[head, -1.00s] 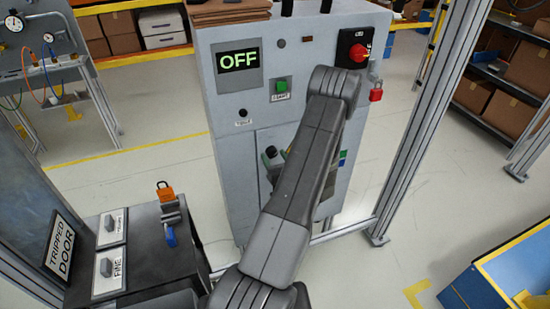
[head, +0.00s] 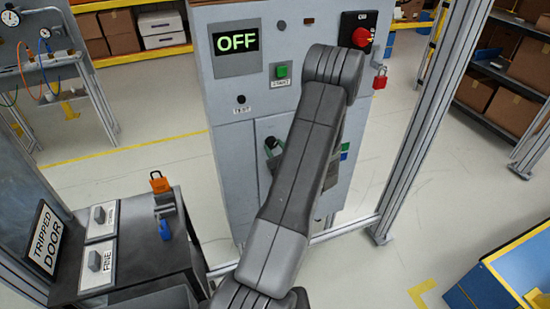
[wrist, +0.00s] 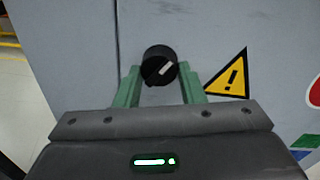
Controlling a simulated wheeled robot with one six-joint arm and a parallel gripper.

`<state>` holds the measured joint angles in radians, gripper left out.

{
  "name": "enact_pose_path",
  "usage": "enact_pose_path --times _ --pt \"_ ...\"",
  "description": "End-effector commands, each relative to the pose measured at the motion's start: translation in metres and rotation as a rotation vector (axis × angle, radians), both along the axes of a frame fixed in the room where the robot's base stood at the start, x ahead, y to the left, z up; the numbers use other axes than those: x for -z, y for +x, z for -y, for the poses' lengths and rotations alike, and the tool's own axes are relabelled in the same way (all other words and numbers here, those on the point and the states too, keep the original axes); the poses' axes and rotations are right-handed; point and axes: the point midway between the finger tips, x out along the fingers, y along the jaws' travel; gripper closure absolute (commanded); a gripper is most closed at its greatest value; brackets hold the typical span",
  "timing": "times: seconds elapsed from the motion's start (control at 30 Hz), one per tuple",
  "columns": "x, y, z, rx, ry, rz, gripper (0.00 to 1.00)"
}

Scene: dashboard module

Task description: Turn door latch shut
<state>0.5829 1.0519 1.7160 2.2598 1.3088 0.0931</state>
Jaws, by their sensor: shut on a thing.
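The door latch (wrist: 159,66) is a round black knob with a white mark on the grey cabinet door. In the wrist view the mark slants up to the right. My gripper (wrist: 160,78) has its green fingers on both sides of the knob and is shut on it. In the head view, a bit of the latch (head: 271,142) and a green finger show at the left edge of my arm. My arm hides most of the gripper and part of the door (head: 232,165).
The cabinet has an OFF display (head: 237,41), a green start button (head: 281,71) and a red rotary switch (head: 361,38). A dark bench (head: 150,250) with orange and blue padlocks stands at left. A metal post (head: 412,130) rises at right.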

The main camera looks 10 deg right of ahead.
Motion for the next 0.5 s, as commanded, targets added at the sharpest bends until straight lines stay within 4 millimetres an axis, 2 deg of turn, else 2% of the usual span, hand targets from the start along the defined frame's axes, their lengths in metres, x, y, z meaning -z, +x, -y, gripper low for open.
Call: enact_pose_path --times 0.03,0.5 --pt "0.0085 0.0003 0.0 0.0 -0.043 0.015 0.87" --pt "0.005 0.0004 0.001 0.0 -0.413 0.09 0.87"
